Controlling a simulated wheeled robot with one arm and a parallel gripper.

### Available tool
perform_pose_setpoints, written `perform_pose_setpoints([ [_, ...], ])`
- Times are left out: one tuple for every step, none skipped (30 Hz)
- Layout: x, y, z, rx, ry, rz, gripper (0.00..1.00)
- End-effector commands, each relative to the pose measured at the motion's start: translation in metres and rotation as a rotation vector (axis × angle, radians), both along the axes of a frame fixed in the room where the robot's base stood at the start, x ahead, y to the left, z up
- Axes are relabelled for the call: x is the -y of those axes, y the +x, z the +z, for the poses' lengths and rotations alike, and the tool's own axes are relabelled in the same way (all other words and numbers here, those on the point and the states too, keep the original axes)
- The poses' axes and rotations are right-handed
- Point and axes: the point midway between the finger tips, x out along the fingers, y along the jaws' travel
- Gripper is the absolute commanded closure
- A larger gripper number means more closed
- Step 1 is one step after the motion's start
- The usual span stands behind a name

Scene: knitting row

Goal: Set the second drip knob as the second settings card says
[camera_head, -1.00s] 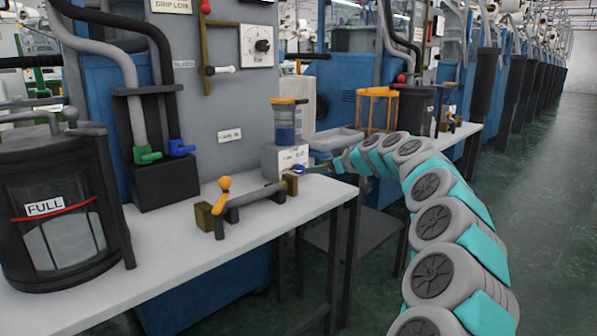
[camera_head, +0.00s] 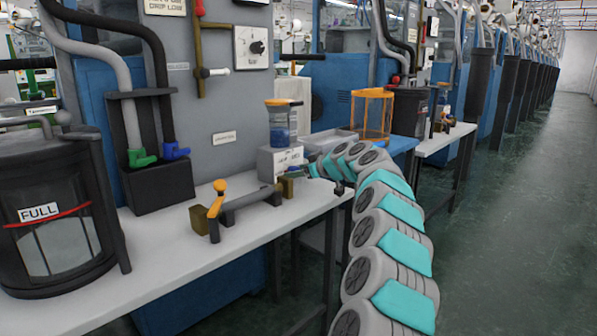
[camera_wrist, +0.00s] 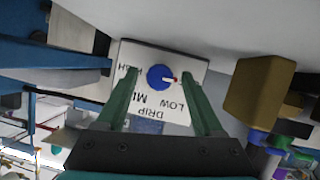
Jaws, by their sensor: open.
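The drip knob (camera_wrist: 160,78) is a round blue knob with a pointer, on a white panel (camera_wrist: 196,68) in the wrist view. The panel is seen upside down and reads DRIP, LOW, HIGH and a partly hidden word starting with M. The pointer, red and white, is toward the picture's right, on the LOW side. My gripper (camera_wrist: 158,85) is open, its green fingers either side of the knob. I cannot tell whether they touch it. In the head view the gripper is at the drip box (camera_head: 279,163). A card (camera_head: 166,7) at the top reads DRIP LOW.
An orange-lidded jar (camera_head: 283,122) stands on the drip box. A brown block (camera_wrist: 258,87) is right of the gripper in the wrist view. An orange-handled bar (camera_head: 235,203) and a large FULL canister (camera_head: 62,245) are on the white table (camera_head: 150,275). The aisle at right is clear.

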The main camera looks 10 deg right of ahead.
Motion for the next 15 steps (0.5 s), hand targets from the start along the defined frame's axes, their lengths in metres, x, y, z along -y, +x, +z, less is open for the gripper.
perform_pose_setpoints([
  [-0.0003,0.0005,0.0001,0.0,0.0,0.0,0.31],
  [-0.0004,0.0005,0.0,0.0,0.0,0.0,0.31],
  [-0.0004,0.0006,0.0001,0.001,0.001,0.0,0.31],
  [-0.0004,0.0006,0.0001,0.001,0.001,0.0,0.31],
  [-0.0004,0.0006,0.0001,0.001,0.001,0.0,0.31],
  [-0.0003,0.0006,0.0003,0.002,0.0,0.0,0.31],
  [-0.0004,0.0006,0.0001,0.002,0.0,0.0,0.31],
  [-0.0003,0.0006,0.0002,0.002,0.0,0.0,0.31],
  [-0.0003,0.0006,0.0003,0.002,0.0,0.0,0.34],
  [-0.0003,0.0005,0.0002,0.002,0.0,0.0,0.38],
  [-0.0003,0.0005,0.0001,0.001,-0.001,-0.001,0.41],
  [-0.0003,0.0005,0.0002,0.001,-0.001,-0.001,0.45],
  [-0.0003,0.0005,0.0002,0.001,-0.001,-0.001,0.49],
  [-0.0003,0.0005,0.0002,0.001,-0.001,-0.001,0.52],
  [-0.0003,0.0005,0.0002,0.001,-0.001,-0.001,0.57],
])
